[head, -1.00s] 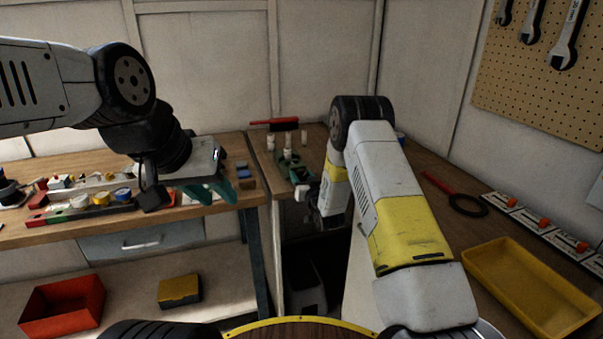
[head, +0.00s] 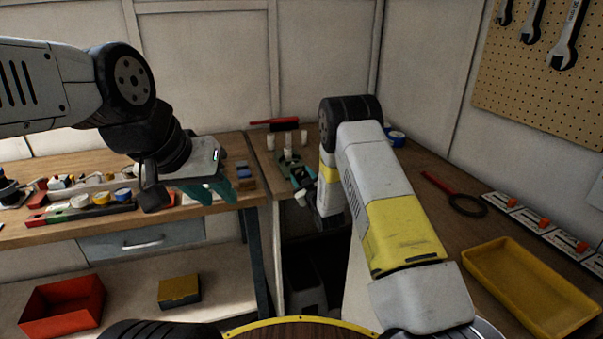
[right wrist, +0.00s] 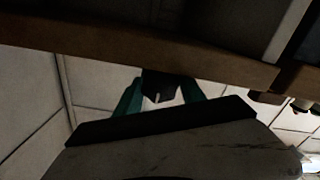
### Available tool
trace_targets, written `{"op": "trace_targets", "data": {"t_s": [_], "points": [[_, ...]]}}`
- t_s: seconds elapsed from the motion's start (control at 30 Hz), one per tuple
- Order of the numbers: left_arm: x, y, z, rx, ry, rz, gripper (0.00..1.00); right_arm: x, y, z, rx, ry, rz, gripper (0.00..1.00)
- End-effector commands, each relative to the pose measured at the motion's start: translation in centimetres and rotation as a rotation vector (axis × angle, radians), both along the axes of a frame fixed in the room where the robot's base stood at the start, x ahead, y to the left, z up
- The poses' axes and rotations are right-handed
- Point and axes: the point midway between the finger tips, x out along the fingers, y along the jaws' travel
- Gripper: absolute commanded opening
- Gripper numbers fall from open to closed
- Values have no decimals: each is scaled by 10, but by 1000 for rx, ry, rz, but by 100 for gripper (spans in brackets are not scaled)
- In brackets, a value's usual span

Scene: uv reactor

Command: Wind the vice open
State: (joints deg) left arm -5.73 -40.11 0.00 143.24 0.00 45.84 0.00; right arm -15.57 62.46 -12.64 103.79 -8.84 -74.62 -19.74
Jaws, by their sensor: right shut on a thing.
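The small green vice (head: 293,172) is at the front edge of the back bench, with white posts around it. A pale knob (head: 300,198), apparently part of its handle, shows at its front below the bench top. My right arm reaches down beside it, and its fingers are hidden in the head view. In the right wrist view my right gripper (right wrist: 160,95) has its teal fingers on either side of a dark part (right wrist: 158,84), apparently the vice's handle, and is shut on it. My left gripper (head: 209,190) hangs over the left bench, fingers apart and empty.
The left bench (head: 150,224) holds tape rolls, blocks and a level. A red-handled magnifier (head: 437,182) and a yellow tray (head: 530,285) are on the right bench. A bench edge (right wrist: 130,45) runs close above my right gripper.

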Motion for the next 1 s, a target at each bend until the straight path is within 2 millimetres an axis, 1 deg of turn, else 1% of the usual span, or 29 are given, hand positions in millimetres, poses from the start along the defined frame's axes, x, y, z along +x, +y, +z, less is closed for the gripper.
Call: {"op": "trace_targets", "data": {"t_s": [0.23,0.63,0.67,0.7,0.77,1.0], "points": [[0,0,0,0,0,0,32,0,0,0,-55,-18,0,6],[0,0,0,0,0,0,32,0,0,0,-63,-19,1,6],[0,0,0,0,0,0,32,0,0,0,-63,-19,1,49],[0,0,0,0,0,0,32,0,0,0,-62,-19,1,57],[0,0,0,0,0,0,32,0,0,-1,-62,-19,1,68],[0,0,0,0,0,0,32,-1,1,-2,-63,-15,2,69]]}}
